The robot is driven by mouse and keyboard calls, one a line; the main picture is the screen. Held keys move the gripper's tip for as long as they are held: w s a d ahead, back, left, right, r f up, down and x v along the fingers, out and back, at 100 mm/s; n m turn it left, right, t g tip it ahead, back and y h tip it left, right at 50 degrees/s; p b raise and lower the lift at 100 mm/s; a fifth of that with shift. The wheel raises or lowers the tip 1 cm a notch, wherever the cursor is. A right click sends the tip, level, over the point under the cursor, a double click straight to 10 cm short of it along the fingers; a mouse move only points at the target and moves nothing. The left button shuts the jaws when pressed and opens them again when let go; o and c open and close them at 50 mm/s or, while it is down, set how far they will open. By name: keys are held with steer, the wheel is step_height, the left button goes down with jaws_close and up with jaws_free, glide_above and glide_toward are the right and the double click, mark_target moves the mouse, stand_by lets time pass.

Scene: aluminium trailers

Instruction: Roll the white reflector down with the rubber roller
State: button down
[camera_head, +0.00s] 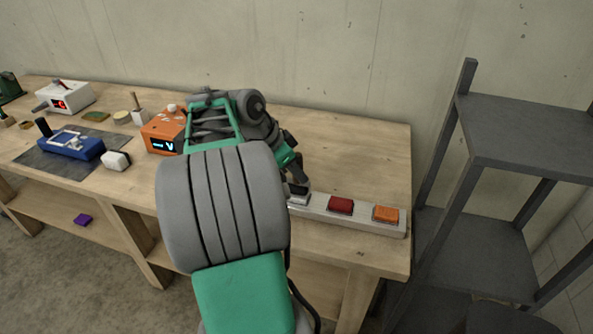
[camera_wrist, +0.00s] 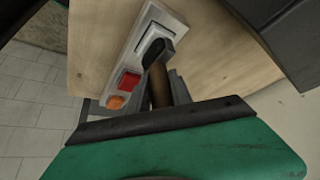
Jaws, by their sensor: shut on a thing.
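The white reflector (camera_head: 300,200) sits on a pale aluminium bar (camera_head: 365,221) near the bench's front edge, left of a red reflector (camera_head: 340,205) and an orange reflector (camera_head: 386,213). My gripper (camera_head: 295,172) is above the white reflector, pointing down. In the wrist view my gripper (camera_wrist: 163,92) is shut on the brown handle of the rubber roller (camera_wrist: 157,50). The roller's black head is over the white reflector (camera_wrist: 150,26) and hides part of it. I cannot tell whether they touch. The red (camera_wrist: 129,83) and orange (camera_wrist: 116,101) reflectors show below it.
On the left of the bench (camera_head: 385,150) stand an orange box with a blue display (camera_head: 163,138), a white box with a red display (camera_head: 66,97), a blue device (camera_head: 72,146) on a dark mat, and a white block (camera_head: 116,161). A grey shelf (camera_head: 520,130) stands at right.

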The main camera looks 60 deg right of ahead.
steer(key=shift+d+f, duration=0.1)
steer(key=shift+d, duration=0.15)
steer(key=shift+a, duration=0.15)
steer(key=shift+a, duration=0.35)
steer(key=shift+d, duration=0.15)
steer(key=shift+d, duration=0.35)
steer(key=shift+a, duration=0.15)
steer(key=shift+a, duration=0.35)
